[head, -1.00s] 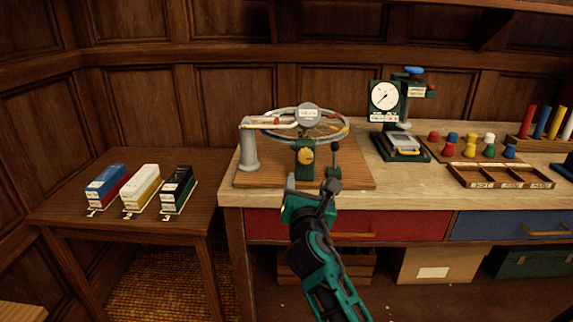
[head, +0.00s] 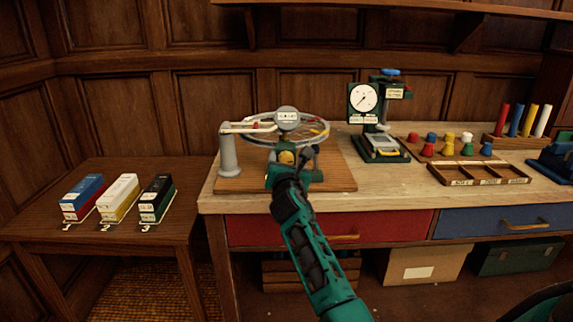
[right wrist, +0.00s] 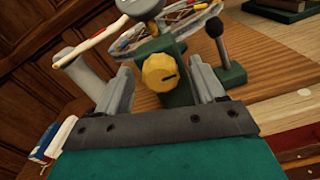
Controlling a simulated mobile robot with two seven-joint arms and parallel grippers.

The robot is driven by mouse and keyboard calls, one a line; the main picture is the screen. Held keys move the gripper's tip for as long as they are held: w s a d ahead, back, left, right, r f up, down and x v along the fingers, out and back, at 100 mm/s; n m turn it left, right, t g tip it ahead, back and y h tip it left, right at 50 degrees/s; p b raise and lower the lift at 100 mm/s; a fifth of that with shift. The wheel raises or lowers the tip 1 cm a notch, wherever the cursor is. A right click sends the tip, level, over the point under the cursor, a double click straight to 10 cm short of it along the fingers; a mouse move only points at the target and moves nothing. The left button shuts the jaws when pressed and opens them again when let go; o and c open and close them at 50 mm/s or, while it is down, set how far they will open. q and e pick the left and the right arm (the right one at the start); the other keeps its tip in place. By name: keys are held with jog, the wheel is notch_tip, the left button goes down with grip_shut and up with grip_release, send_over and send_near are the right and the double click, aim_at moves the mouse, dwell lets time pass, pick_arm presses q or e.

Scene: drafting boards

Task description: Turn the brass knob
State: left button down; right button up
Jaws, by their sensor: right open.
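The brass knob (right wrist: 159,72) is round and yellow with a dark pointer mark, on the front of a dark green block (right wrist: 175,95). In the head view the knob (head: 286,158) shows just beyond my right gripper (head: 289,165). My right gripper (right wrist: 161,88) is open in the right wrist view, one finger on each side of the knob, with gaps visible between fingers and knob. The block stands on a wooden board (head: 335,172) below a spoked wheel (head: 313,128) with a round label plate. My left gripper is not in view.
A black-knobbed lever (right wrist: 221,50) stands right of the brass knob. A grey post (head: 229,155) with a white arm stands left. A dial gauge stand (head: 364,100), coloured pegs and a sectioned wooden tray (head: 470,180) are further right on the bench.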

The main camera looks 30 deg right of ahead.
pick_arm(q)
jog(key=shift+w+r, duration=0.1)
pick_arm(e)
jog(key=shift+c, duration=0.4)
jog(key=shift+c, duration=1.4)
jog(key=c, duration=0.7)
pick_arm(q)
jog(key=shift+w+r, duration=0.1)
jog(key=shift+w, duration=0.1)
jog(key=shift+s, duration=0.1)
pick_arm(e)
jog(key=shift+m, duration=0.3)
